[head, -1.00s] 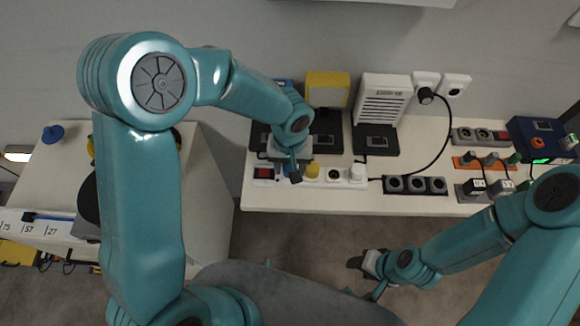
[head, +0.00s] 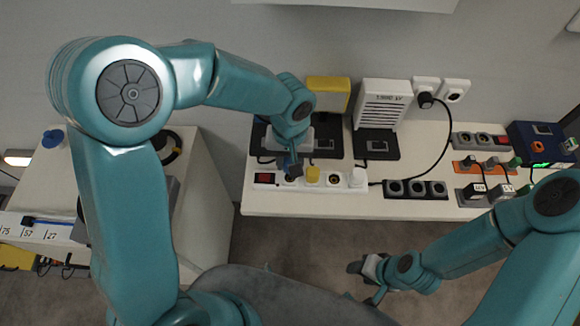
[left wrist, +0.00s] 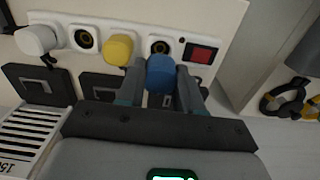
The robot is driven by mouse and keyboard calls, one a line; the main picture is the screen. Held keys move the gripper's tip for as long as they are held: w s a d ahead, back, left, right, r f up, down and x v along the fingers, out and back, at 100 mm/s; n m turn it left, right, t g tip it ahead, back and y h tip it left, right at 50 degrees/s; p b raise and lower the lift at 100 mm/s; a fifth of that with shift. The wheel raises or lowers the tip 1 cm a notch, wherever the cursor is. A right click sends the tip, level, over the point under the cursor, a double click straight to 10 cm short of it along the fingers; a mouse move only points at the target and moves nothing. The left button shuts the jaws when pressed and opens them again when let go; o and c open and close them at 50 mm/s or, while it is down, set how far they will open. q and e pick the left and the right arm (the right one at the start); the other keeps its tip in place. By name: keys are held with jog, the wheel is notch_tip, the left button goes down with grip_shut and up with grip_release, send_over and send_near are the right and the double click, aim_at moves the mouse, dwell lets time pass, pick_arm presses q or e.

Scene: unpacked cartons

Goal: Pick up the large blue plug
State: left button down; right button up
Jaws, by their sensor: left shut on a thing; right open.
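The blue plug (left wrist: 160,72) sits between the two fingers of my left gripper (left wrist: 158,84) in the left wrist view, and the gripper is shut on it. Behind the plug, an open round socket of the white power strip (left wrist: 130,31) shows between the yellow plug and the red switch, so the plug appears clear of the strip. In the head view my left gripper (head: 291,168) is over the strip's left part; the plug is mostly hidden there. My right gripper (head: 361,283) is open and empty in front of the table, over the floor.
The strip also carries a yellow plug (head: 313,175) and a white plug (head: 357,178). A dark socket block (head: 415,188) lies to its right. Another blue round object (head: 52,138) stands on the left table. A black cable (head: 440,140) hangs from a wall socket.

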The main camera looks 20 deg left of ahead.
aim_at(290, 161)
pick_arm(q)
notch_tip(290, 161, up, 16)
jog(key=shift+f, duration=0.2)
